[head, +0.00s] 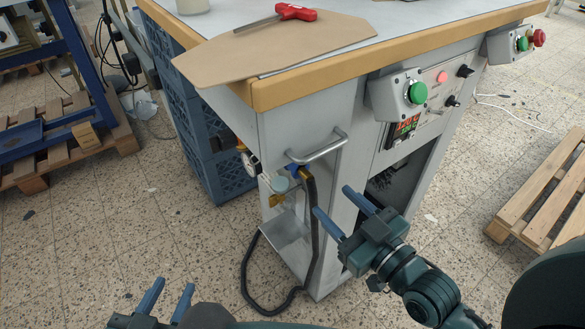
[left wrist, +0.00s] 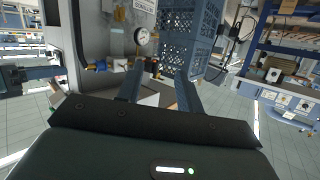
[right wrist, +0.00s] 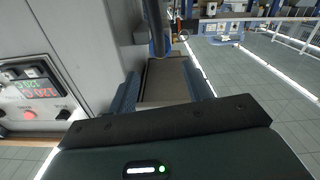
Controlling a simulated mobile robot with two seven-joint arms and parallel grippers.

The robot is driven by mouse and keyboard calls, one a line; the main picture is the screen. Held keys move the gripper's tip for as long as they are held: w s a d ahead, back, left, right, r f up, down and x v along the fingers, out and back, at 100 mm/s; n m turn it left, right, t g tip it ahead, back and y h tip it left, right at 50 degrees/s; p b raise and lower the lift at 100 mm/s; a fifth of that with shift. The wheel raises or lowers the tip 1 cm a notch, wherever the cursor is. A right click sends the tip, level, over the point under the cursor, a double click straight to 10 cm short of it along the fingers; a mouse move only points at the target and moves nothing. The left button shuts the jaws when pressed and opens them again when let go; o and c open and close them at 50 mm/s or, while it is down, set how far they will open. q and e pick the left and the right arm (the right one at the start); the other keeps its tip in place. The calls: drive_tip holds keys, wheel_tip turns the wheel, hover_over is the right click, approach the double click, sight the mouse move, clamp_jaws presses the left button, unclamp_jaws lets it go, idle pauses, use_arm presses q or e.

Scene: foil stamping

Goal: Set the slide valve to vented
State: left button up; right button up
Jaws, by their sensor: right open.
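The air fittings sit on the corner of the grey machine cabinet (head: 330,240), under a metal handle (head: 318,148). A round pressure gauge (head: 250,161), a blue fitting (head: 295,169) and a brass-coloured part (head: 278,200) are there. I cannot tell which part is the slide valve or its setting. My left gripper (head: 173,288) is open and empty, low in front and apart from the fittings. My right gripper (head: 333,201) is open and empty, beside the cabinet front, right of the black hose (head: 312,235).
The hose hangs from the fittings and loops on the floor. A small metal shelf (head: 286,233) juts out below them. Control boxes with a green button (head: 418,92) sit above right. Blue crates (head: 215,160) stand behind the cabinet; a wooden pallet (head: 545,195) lies right.

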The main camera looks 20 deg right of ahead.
sight(301, 170)
drive_tip(key=b+x, duration=0.1)
drive_tip(key=x, duration=1.1)
drive_tip(key=shift+b, duration=0.35)
use_arm(q)
drive_tip(key=shift+w+d+m+t, duration=0.2)
drive_tip(key=shift+m+t, duration=0.1)
drive_tip(key=shift+t, duration=0.4)
